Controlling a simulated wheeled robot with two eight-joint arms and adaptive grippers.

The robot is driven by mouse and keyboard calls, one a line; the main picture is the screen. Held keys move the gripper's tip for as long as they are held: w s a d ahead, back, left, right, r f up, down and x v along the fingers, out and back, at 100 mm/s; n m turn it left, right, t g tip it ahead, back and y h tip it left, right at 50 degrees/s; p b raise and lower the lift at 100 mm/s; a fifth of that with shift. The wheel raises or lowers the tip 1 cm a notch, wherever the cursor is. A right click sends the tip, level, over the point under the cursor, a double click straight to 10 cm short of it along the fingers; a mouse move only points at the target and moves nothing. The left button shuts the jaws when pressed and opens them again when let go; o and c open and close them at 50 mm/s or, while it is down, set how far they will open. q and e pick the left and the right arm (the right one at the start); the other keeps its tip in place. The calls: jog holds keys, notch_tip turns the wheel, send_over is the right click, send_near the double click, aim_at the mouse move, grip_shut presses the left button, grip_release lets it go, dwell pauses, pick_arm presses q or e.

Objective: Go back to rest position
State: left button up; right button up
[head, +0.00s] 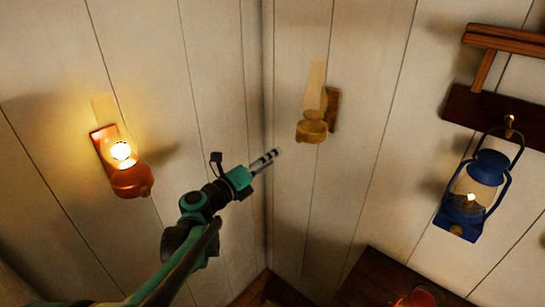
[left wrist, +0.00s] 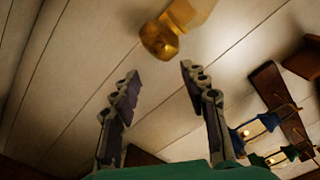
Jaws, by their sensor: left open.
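My left gripper (head: 268,160) is raised in front of the wall corner in the head view, its arm coming in from the lower left. In the left wrist view its two fingers (left wrist: 160,72) are spread apart with nothing between them. A brass wall lamp (head: 311,128) with a pale chimney looks unlit and is up and right of the fingertips. It also shows in the left wrist view (left wrist: 160,40), beyond the fingertips and apart from them. My right gripper is not in view.
A lit red wall lamp (head: 130,181) is on the left wall. A lit blue lantern (head: 457,216) hangs from a hook on a dark wooden board (head: 490,108) at right. A dark wooden surface (head: 372,280) with a partly visible red object (head: 418,298) is at the bottom.

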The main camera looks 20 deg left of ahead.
pick_arm(q)
jog(key=s+d+f+m+g+b, duration=0.3)
jog(key=s+d+f+m, duration=0.3)
jog(key=m, duration=0.5)
jog(key=s+d+f+m+g+b, duration=0.25)
jog(key=s+d+f+m, duration=0.25)
jog(key=f+m, duration=0.4)
jog(key=s+a+f+m+g+y+b, duration=0.2)
jog(key=s+f+m, duration=0.4)
jog(key=m, duration=0.5)
jog(key=s+a+f+m+g+y+b, duration=0.2)
jog(key=s+f+m+y, duration=0.2)
jog(key=m, duration=0.8)
notch_tip(320, 180, down, 2)
jog(key=s, duration=0.2)
jog(key=shift+s, duration=0.4)
jog(key=shift+a, duration=0.1)
